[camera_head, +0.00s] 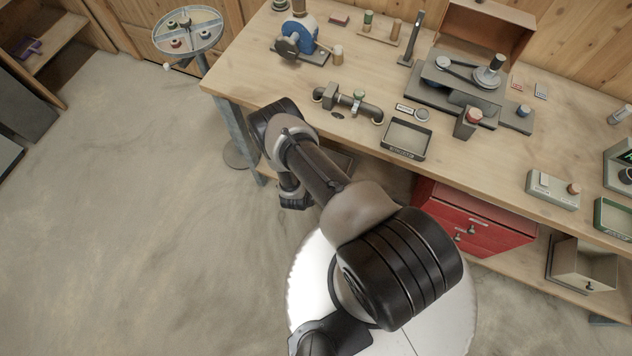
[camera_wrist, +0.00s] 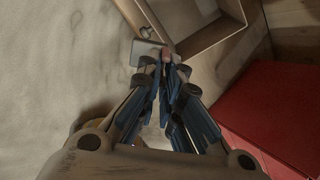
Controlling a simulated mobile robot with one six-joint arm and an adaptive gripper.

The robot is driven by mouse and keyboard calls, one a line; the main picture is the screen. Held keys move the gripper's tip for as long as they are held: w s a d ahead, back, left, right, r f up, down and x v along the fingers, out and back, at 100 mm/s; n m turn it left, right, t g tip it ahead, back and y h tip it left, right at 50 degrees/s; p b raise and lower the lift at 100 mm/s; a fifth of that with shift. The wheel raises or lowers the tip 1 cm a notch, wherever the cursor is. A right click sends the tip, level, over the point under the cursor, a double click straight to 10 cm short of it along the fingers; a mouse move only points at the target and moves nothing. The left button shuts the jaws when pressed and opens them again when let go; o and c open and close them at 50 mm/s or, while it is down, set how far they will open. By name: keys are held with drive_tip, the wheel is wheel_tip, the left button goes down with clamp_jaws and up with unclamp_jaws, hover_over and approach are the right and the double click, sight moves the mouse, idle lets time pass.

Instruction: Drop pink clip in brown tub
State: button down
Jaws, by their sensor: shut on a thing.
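In the wrist view, my gripper (camera_wrist: 166,66) has its blue-dark fingers drawn together at the tips. A small pinkish piece, which looks like the pink clip (camera_wrist: 166,54), shows between the tips; most of it is hidden. A pale grey plate (camera_wrist: 143,51) lies right beside the tips; I cannot tell whether it is touched. An open wooden-walled box (camera_wrist: 220,35) is just beyond the tips at the top. I cannot tell for sure which container is the brown tub. In the head view, a brown open box (camera_head: 487,38) stands at the bench's back. My fingertips are hidden there.
A tan box (camera_head: 585,270) stands on the low shelf. Floor at left is clear.

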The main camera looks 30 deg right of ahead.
drive_tip(key=w+d+f+b, duration=0.5)
drive_tip(key=w+d+b, duration=0.4)
drive_tip(key=d+b, duration=0.2)
drive_tip(key=shift+w+d, duration=0.3)
drive_tip(key=shift+d, duration=0.3)
drive_tip(key=shift+r, duration=0.1)
drive_tip(key=c, duration=1.7)
unclamp_jaws()
drive_tip(key=v, duration=1.2)
